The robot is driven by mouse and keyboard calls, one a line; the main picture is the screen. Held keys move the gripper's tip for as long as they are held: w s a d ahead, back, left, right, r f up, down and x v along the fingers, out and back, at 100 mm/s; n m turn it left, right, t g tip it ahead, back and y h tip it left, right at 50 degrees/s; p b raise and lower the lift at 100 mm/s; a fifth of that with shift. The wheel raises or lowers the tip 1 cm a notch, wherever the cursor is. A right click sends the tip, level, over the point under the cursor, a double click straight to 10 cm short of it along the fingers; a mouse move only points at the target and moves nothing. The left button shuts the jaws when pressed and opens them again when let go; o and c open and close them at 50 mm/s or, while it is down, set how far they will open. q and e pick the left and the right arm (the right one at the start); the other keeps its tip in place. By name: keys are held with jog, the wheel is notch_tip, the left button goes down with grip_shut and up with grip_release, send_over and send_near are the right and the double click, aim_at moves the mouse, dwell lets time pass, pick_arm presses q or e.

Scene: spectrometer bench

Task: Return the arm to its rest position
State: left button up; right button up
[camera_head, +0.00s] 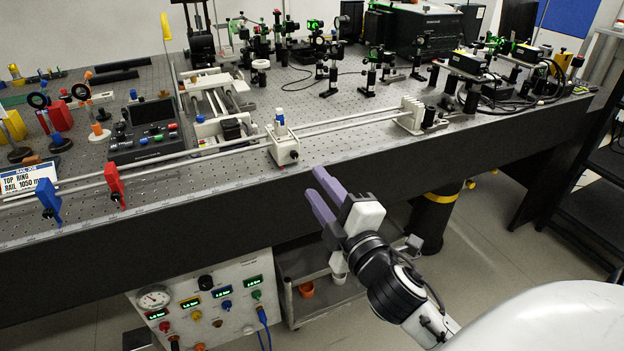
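My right gripper (315,181) has two purple fingers that point up and to the left, in front of the bench's front edge. The fingers stand apart with a gap between them, and nothing shows in the gap. Its arm comes in from the lower right. The white carriage (284,150) on the rail is just beyond the fingertips and looks apart from them. My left gripper is not in view.
The optical bench (352,143) spans the view, with a long rail (343,123) near its front edge. Red (114,184) and blue (48,200) rail pieces stand at left. A gauge panel (205,302) and a cart (318,311) are below.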

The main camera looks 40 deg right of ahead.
jog(key=shift+s, duration=0.2)
dwell(0.4)
jog(key=s+a+f+m+g+y, duration=0.2)
jog(key=a+f, duration=0.2)
jog(key=f, duration=0.5)
jog(key=s+a+f+m+g+y, duration=0.1)
jog(key=s+a+f+m+g, duration=0.15)
jog(key=f, duration=0.65)
jog(key=s+a+f+m+g+y, duration=0.3)
jog(key=s+a+f+m+g, duration=0.1)
jog(key=s+a+f, duration=0.6)
notch_tip(320, 180, down, 4)
jog(key=s+m, duration=0.1)
jog(key=s, duration=0.1)
jog(key=shift+s+a+f+y, duration=0.25)
jog(key=shift+s+a+y, duration=0.05)
jog(key=shift+s+a, duration=0.05)
jog(key=shift+g, duration=0.25)
